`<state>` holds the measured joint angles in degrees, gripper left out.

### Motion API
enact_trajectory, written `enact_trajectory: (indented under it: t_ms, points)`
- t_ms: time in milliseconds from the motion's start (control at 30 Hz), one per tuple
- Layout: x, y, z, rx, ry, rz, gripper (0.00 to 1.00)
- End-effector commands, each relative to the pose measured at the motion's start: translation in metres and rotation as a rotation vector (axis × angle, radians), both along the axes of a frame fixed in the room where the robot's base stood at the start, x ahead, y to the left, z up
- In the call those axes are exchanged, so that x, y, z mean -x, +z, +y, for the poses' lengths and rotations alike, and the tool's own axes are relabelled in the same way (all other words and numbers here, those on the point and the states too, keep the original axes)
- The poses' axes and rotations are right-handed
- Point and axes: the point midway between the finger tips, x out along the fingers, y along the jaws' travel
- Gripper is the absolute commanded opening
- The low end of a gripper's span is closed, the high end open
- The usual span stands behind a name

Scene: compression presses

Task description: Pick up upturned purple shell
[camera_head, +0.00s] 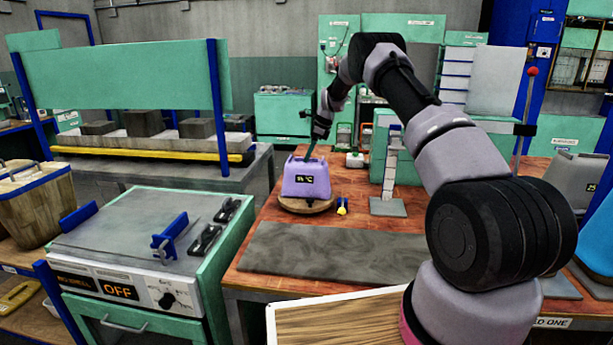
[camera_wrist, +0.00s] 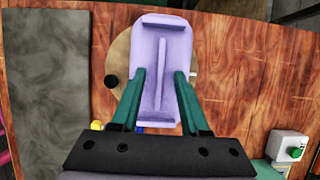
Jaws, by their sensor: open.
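The purple shell (camera_head: 306,182) stands on a round wooden board (camera_head: 306,207) on the red-brown bench, with a dark label on its front.
A small yellow-and-blue item (camera_head: 342,206) lies right of the board. A grey mat (camera_head: 333,248) covers the bench front. A press marked OFF (camera_head: 140,245) is front left.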

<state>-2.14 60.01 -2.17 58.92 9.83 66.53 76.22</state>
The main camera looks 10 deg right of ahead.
Motion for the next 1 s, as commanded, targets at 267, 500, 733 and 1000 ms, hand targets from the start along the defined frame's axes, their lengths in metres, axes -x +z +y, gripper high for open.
enact_trajectory:
  t_ms: [267,500,733,1000]
  points:
    - [-0.0003,0.0005,-0.0002,0.0,0.0,-0.001,0.45]
    - [-0.0001,-0.002,-0.0003,0.0,0.0,-0.001,0.45]
    - [-0.0001,-0.0026,-0.0004,0.0,0.0,-0.001,0.0]
    - [0.0,-0.0028,-0.0003,0.001,0.0,0.0,0.0]
